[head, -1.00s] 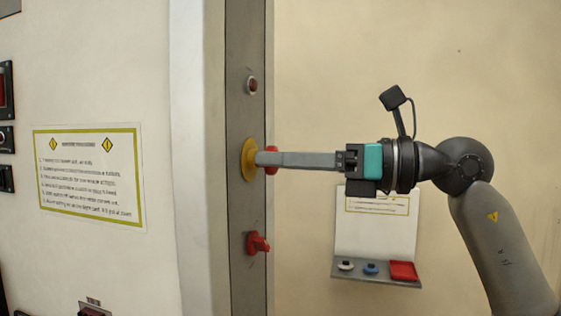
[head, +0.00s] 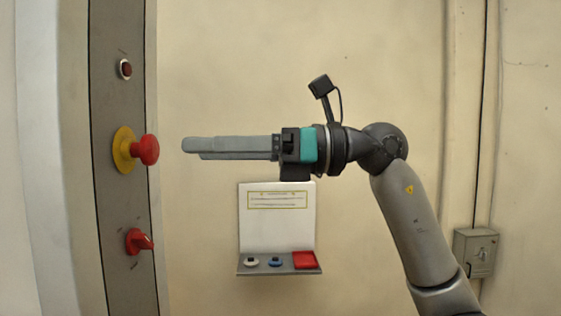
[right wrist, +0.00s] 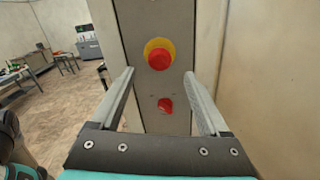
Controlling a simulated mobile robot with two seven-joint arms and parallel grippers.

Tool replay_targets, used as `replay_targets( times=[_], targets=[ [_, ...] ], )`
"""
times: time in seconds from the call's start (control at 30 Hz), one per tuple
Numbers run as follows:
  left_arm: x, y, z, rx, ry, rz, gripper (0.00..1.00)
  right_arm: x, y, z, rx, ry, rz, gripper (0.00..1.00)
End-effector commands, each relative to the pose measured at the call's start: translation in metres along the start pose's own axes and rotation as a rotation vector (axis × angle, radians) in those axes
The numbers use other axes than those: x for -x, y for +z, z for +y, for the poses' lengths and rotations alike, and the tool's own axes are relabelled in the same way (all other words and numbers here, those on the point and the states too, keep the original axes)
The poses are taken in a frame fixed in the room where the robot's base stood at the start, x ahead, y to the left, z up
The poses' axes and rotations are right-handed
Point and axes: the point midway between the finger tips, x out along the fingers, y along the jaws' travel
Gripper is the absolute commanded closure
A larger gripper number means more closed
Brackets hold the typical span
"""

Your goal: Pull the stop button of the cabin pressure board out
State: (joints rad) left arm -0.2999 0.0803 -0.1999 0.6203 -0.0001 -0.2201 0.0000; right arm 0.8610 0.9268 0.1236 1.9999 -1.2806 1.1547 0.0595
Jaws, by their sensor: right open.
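The stop button (head: 149,150) is a red mushroom head on a yellow round base (head: 124,150), on the grey board (head: 118,195) at the left of the head view. Its red head stands out from the yellow base. My right gripper (head: 190,146) is open and empty, to the right of the button with a clear gap between them. In the right wrist view the button (right wrist: 160,59) shows beyond the fingertips, a little above and between the two spread fingers (right wrist: 157,72).
A red indicator (head: 125,69) sits above the button and a red rotary knob (head: 138,241) below it. A wall shelf (head: 278,270) with small items is below my right gripper. A grey box (head: 476,252) is on the wall at the right.

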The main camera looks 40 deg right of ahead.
Motion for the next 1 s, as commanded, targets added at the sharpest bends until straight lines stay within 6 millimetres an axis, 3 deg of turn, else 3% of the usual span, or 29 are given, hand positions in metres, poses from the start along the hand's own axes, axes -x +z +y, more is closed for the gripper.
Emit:
replay_targets(
  times=[0.2, 0.4, 1.0],
  targets=[
    [-0.021, 0.002, 0.001, 0.000, 0.000, 0.000, 0.45, 0.052, -0.003, -0.002, -0.001, -0.004, -0.001, 0.21],
    [-0.028, 0.003, 0.001, 0.000, 0.000, 0.000, 0.45, 0.079, -0.002, -0.001, -0.001, -0.002, 0.000, 0.21],
    [-0.029, 0.003, 0.001, 0.000, 0.001, 0.000, 0.45, 0.087, 0.000, 0.000, 0.000, 0.001, 0.000, 0.21]
  ],
)
